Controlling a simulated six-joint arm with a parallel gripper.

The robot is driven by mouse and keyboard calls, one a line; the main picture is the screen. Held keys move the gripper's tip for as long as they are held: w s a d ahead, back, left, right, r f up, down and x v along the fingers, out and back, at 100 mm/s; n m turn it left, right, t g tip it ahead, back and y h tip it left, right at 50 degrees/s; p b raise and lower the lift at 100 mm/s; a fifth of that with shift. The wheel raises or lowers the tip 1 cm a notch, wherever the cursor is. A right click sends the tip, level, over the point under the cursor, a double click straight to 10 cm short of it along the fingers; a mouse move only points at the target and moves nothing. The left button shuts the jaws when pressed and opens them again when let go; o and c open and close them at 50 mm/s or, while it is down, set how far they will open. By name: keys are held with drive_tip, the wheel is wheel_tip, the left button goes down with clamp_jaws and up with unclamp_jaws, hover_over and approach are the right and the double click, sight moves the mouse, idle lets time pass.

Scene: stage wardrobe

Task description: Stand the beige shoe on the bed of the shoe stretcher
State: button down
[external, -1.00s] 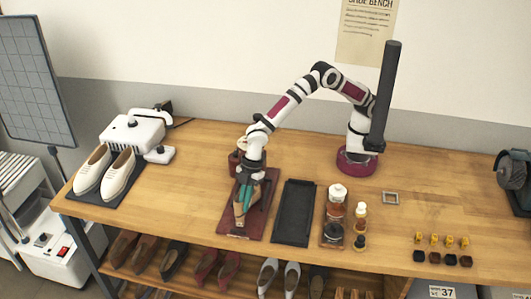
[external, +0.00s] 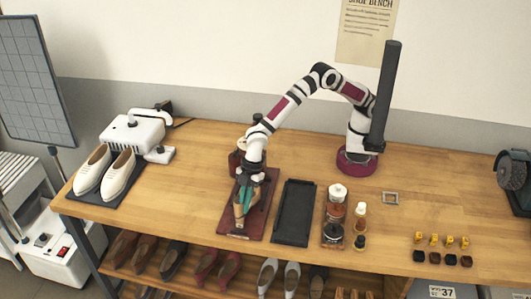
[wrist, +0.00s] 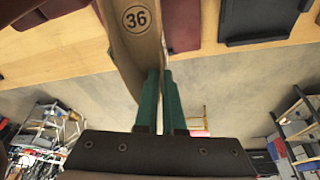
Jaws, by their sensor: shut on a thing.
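The beige shoe (external: 238,211) is over the dark red board of the shoe stretcher (external: 225,226) in the external view, its lower end close to the board's front half. I cannot tell whether it touches the bed. My gripper (external: 244,203) is shut on the shoe, with its green fingers on the shoe's wall. In the wrist view my gripper (wrist: 160,85) pinches the edge of the beige shoe (wrist: 135,50), which bears a round "36" mark. The stretcher's upright red part stands at the back of the board, partly hidden by my arm.
An empty black tray (external: 294,208) lies just right of the stretcher. A rack of bottles and jars (external: 334,218) stands beyond it. A pair of cream shoes (external: 118,174) sits on a dark mat at the left. Bare bench lies left of the stretcher.

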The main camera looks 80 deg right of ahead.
drive_tip(key=c, duration=0.9)
unclamp_jaws()
drive_tip(key=shift+c, duration=0.2)
drive_tip(key=v, duration=1.6)
drive_tip(key=w+d, duration=0.1)
drive_tip(key=w+d+r+m+t, duration=0.1)
drive_tip(key=w+d, duration=0.1)
drive_tip(key=w+d+m+t, duration=0.1)
drive_tip(key=w+d, duration=0.1)
drive_tip(key=shift+r+h, duration=0.35)
drive_tip(key=shift+h, duration=0.05)
drive_tip(key=s+d+r+m+t+h, duration=0.1)
drive_tip(key=d+r+m+t+h, duration=0.2)
drive_tip(key=d+m, duration=1.3)
drive_tip(key=s+d+f+g, duration=0.2)
drive_tip(key=s+d, duration=0.2)
drive_tip(key=s, duration=0.4)
drive_tip(key=s+d+f+m+g+y, duration=0.1)
drive_tip(key=s+d, duration=0.3)
drive_tip(key=s, duration=0.5)
drive_tip(key=s+d+f+m+g, duration=0.1)
drive_tip(key=s+d+f+g, duration=0.2)
drive_tip(key=s, duration=0.5)
drive_tip(key=shift+s+d+f+g+y, duration=0.35)
drive_tip(key=shift+d+f, duration=0.25)
drive_tip(key=shift+d, duration=0.3)
